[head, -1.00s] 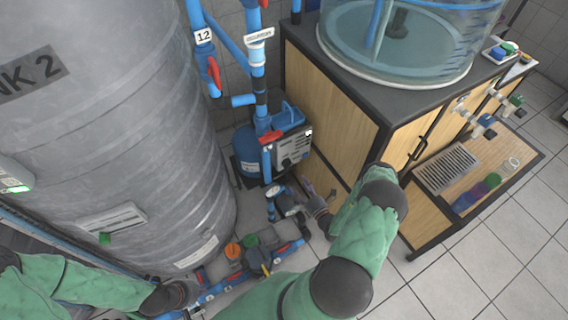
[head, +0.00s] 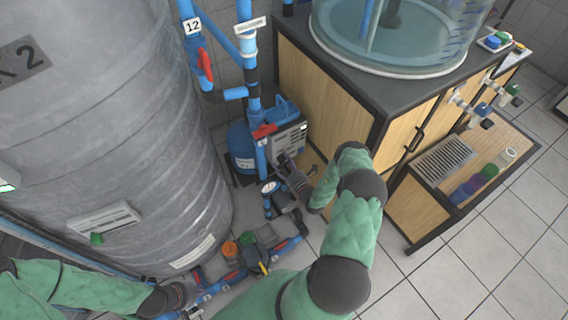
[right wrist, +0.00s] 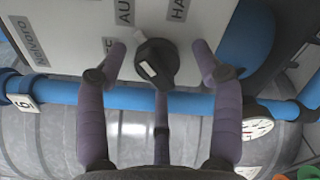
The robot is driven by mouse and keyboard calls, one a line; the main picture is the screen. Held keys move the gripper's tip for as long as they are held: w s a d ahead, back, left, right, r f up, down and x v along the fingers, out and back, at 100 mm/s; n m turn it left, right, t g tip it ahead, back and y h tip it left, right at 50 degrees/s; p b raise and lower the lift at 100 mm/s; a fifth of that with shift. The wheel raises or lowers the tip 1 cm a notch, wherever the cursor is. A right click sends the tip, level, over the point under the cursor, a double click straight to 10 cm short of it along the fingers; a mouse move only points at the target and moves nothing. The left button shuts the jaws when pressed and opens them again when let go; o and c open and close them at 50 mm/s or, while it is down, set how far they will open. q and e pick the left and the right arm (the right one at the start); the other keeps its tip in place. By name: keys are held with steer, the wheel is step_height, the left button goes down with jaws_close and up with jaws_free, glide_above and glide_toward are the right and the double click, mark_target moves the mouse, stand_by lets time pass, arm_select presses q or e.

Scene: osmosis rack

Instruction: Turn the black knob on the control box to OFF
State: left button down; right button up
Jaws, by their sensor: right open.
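The control box (head: 291,136) is a pale grey box on the blue pump unit beside the tank. In the right wrist view its panel (right wrist: 75,35) fills the top, with the black knob (right wrist: 157,62) in the middle. The knob has a white mark at its lower left; labels reading "AU" and "HA" are cut off by the frame, and another is mostly hidden. My right gripper (right wrist: 158,50) is open, one purple finger on each side of the knob, with gaps visible. In the head view it (head: 287,165) is at the box front. My left gripper (head: 194,310) is low, mostly cut off.
A big grey tank (head: 110,150) stands left. Blue pipes with a red valve handle (head: 205,65) rise beside the box. A wooden cabinet (head: 320,90) with a clear tank stands right of the box. Valves and a gauge (head: 269,187) lie below; tiled floor is free at right.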

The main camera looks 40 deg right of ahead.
steer(key=c, duration=1.1)
steer(key=shift+s+a+f, duration=0.1)
steer(key=shift+a+f, duration=0.05)
steer(key=shift+c, duration=0.2)
steer(key=n, duration=0.9)
steer(key=shift+s+f+n, duration=0.15)
steer(key=shift+f+n, duration=0.1)
steer(key=shift+n, duration=0.05)
steer(key=o, duration=1.1)
steer(key=shift+o, duration=0.2)
steer(key=shift+d+r, duration=0.2)
steer(key=shift+d, duration=0.1)
